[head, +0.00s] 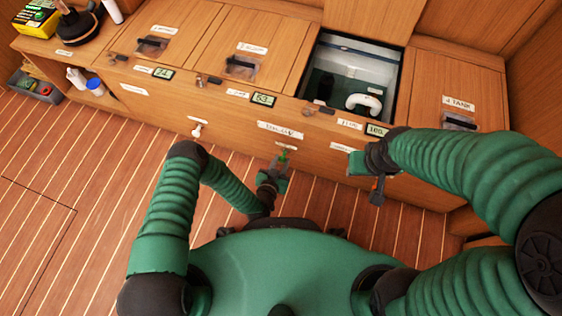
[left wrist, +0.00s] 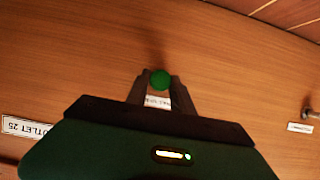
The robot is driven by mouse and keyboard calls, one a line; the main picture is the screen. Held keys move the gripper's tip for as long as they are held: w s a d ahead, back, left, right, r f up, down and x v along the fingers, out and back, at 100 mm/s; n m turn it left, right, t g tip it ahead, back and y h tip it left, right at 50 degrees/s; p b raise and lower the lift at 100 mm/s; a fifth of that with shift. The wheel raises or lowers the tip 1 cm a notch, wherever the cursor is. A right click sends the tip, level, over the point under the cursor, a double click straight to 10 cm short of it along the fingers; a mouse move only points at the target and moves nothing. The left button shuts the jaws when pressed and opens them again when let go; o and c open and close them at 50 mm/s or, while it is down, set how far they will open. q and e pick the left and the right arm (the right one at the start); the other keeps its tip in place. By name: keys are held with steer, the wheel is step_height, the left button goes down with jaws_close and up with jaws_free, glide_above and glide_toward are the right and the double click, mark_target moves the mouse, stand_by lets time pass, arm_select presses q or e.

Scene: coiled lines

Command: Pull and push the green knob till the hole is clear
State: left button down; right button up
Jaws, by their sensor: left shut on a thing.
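The green knob (head: 284,155) sits at the front panel of the wooden bench, below a white label. In the left wrist view the green knob (left wrist: 160,79) shows between the fingertips. My left gripper (head: 281,163) is shut on it; the wrist view also shows the gripper (left wrist: 157,88) close to the panel. My right gripper (head: 377,190) hangs in front of the panel to the right, apart from the knob; its fingers are too small to read. I cannot tell which hole is meant; an open hatch (head: 392,92) shows a pale basin with a white curved piece (head: 363,103) inside.
A white fitting (head: 197,130) sticks out of the panel left of the knob. Small displays (head: 263,99) line the bench's front edge. A yellow box (head: 36,19) and a dark plunger-like object (head: 78,27) stand at the far left. The striped floor (head: 80,180) is clear at left.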

steer(key=shift+r, duration=0.1)
stand_by(0.7)
